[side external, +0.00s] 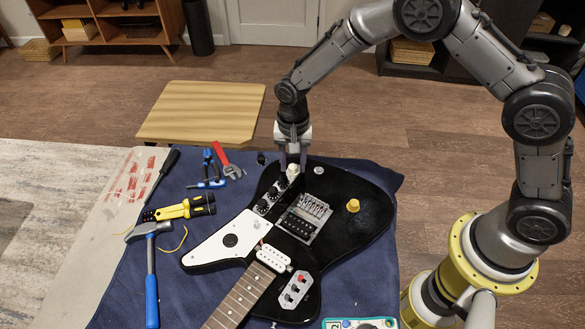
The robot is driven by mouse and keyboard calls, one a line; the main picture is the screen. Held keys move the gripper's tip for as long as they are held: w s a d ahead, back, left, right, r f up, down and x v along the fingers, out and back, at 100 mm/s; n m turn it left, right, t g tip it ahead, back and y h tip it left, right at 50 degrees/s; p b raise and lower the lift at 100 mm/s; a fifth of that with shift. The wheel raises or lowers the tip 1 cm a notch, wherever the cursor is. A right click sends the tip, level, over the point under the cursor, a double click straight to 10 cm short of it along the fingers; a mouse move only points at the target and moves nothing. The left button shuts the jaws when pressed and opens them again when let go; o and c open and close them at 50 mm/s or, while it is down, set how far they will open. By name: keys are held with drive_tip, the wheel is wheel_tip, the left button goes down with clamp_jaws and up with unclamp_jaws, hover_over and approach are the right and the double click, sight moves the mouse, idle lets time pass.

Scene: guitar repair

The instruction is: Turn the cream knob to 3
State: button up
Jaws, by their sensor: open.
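A black electric guitar (353,233) lies on a dark blue cloth with its neck toward the bottom of the picture. The cream knob (293,171) is at the far end of a row of knobs near the guitar's upper edge. My gripper (292,166) points down over it, jaws open, with one finger on each side of the knob. I cannot tell whether the fingers touch it. The number marks around the knob are too small to read, so its setting cannot be told.
Black knobs (272,194) stand close beside the cream knob. A yellow knob (353,206) and a small silver part (319,170) are to the right. A hammer (150,265), red wrench (224,163) and yellow-black tool (180,210) lie left of the guitar.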

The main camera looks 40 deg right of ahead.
clamp_jaws()
drive_tip(key=m, duration=0.5)
drive_tip(key=shift+m, duration=0.4)
drive_tip(key=m, duration=0.6)
unclamp_jaws()
drive_tip(key=n, duration=0.9)
